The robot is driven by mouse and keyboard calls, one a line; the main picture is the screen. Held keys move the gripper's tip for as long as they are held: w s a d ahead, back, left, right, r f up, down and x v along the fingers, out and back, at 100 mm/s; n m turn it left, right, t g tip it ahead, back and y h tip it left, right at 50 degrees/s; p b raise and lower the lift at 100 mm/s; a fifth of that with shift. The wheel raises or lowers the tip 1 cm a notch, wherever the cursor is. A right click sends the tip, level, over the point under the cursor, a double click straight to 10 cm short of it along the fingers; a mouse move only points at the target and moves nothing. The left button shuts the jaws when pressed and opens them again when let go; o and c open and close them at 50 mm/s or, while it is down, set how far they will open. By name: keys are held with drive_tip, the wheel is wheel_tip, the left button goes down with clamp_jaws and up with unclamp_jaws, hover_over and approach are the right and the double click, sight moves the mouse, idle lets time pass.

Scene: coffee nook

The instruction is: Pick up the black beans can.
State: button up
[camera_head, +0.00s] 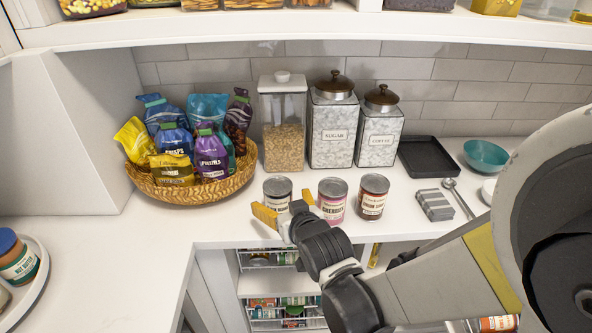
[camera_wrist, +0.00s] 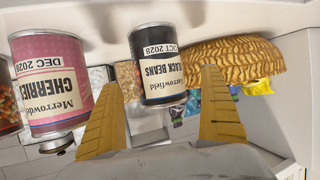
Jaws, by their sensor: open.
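The black beans can (camera_head: 278,192) stands upright on the white counter near its front edge, at the left of three cans. In the wrist view the black beans can (camera_wrist: 155,66) appears upside down, with its black and cream label readable. My gripper (camera_head: 281,213) is just in front of it, with its yellow fingers spread. In the wrist view my gripper (camera_wrist: 162,115) is open and empty, and the can shows in the gap beyond the fingertips. The lower part of the can is partly hidden by the gripper in the head view.
A pink cherries can (camera_head: 332,200) stands close to the right, with another can (camera_head: 372,197) beyond it. A wicker basket (camera_head: 190,193) of snack bags is at the left. Glass and metal canisters (camera_head: 333,130) stand behind.

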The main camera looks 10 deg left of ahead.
drive_tip(key=b+x, duration=0.1)
drive_tip(key=x, duration=0.2)
drive_tip(key=shift+w+f, duration=0.2)
drive_tip(key=shift+f, duration=0.1)
drive_tip(key=shift+r, duration=0.1)
drive_tip(key=c, duration=1.5)
drive_tip(key=shift+r, duration=0.1)
wheel_tip(320, 180, up, 10)
drive_tip(key=p, duration=0.5)
